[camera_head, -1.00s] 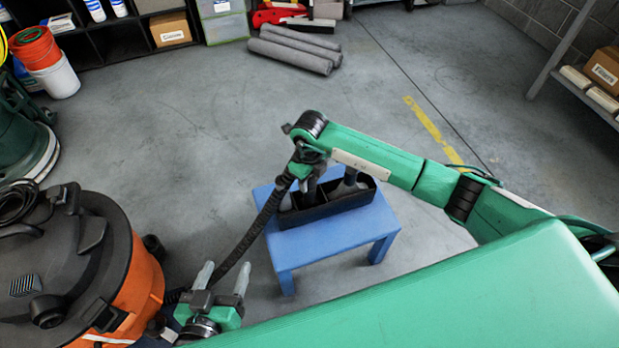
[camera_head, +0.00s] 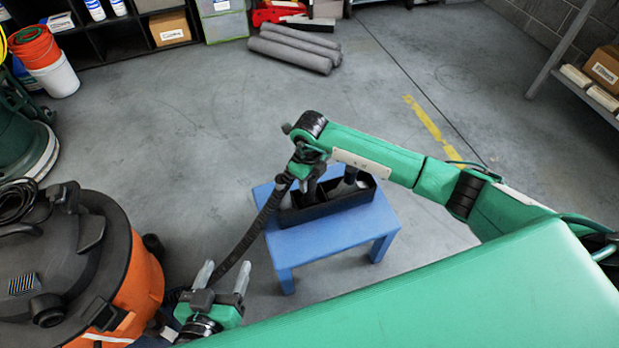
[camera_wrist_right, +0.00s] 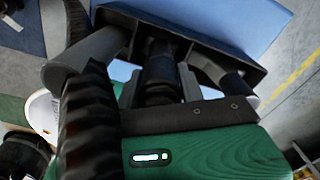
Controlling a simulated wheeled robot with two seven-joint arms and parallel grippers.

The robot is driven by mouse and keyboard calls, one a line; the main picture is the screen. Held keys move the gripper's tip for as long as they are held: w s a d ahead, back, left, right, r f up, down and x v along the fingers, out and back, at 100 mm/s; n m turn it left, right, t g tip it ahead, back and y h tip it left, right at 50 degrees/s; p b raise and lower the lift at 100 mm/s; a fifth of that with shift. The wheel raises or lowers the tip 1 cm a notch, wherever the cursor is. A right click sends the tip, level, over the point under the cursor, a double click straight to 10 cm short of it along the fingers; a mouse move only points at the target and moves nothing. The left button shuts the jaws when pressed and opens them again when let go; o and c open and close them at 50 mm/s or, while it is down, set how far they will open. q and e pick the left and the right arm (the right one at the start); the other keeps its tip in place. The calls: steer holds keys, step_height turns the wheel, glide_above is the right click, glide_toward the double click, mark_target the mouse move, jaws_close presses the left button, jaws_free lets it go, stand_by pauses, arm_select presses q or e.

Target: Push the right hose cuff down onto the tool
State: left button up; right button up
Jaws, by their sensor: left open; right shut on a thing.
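The black ribbed hose (camera_head: 262,222) rises from the vacuum's side to my right gripper (camera_head: 308,180), which is over the black caddy (camera_head: 335,206). In the right wrist view the hose (camera_wrist_right: 88,125) passes close on the left. There my right gripper (camera_wrist_right: 158,88) is shut on the dark hose cuff (camera_wrist_right: 158,92), above the caddy's middle part. Whether the cuff is seated on the tool below cannot be told, as the fingers and wrist hide the joint. Grey tools stand on the left (camera_wrist_right: 80,55) and right (camera_wrist_right: 236,88) of it.
The caddy sits on a small blue stool (camera_head: 330,238). An orange and black vacuum (camera_head: 140,275) stands at the lower left, close to my left gripper. Grey rolls (camera_head: 290,52) lie on the floor at the back. The floor right of the stool is clear.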

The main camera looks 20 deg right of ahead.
steer(key=shift+f, duration=0.2)
stand_by(0.4)
steer(key=o, duration=1.3)
steer(key=shift+c, duration=0.2)
